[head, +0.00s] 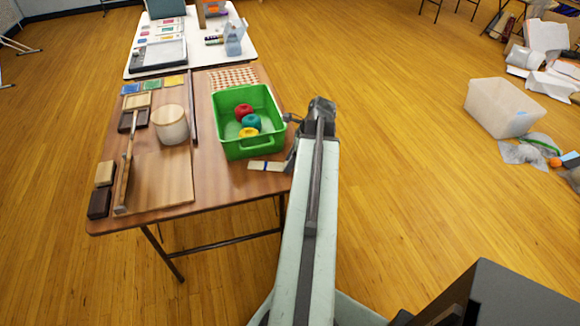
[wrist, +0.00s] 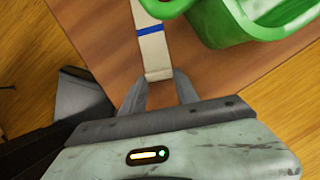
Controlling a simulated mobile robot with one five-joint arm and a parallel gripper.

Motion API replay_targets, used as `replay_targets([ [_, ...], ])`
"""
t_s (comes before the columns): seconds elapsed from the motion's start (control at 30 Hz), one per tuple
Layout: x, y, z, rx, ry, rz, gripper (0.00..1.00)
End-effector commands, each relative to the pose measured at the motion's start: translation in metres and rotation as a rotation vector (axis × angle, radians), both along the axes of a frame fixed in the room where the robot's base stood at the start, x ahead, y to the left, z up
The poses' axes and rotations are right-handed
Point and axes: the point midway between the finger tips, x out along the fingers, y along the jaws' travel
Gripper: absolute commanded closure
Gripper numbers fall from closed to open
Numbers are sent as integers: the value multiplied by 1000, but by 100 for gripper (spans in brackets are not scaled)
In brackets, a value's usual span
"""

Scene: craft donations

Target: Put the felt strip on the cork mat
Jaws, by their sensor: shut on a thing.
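The felt strip (wrist: 153,50) is cream with a blue band across it. In the wrist view its near end lies between my fingertips (wrist: 160,80), and my gripper is shut on it. In the head view the strip (head: 264,166) lies flat at the table's right edge, just in front of the green bin, with my gripper (head: 289,164) at its right end. A speckled tan and reddish mat (head: 233,78) lies behind the bin and looks like the cork mat. My arm hides part of the table edge.
The green bin (head: 236,152) holds red, teal and yellow rings, close beside the strip. A pale round container (head: 170,125), a wooden board (head: 170,188) and small blocks fill the table's left. A white table (head: 200,62) with craft items stands behind.

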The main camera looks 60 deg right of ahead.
Motion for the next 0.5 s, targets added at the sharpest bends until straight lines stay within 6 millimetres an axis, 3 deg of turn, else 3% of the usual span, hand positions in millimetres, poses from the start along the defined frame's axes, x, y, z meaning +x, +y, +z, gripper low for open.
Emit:
replay_targets([
  [0.27, -3, -2, -2, 0, 0, -5, 100],
  [0.3, -3, -2, -1, 0, 0, -5, 58],
  [0.37, -3, -3, -1, 0, 0, -6, 42],
  [0.5, -3, -3, -1, 0, 0, -7, 42],
])
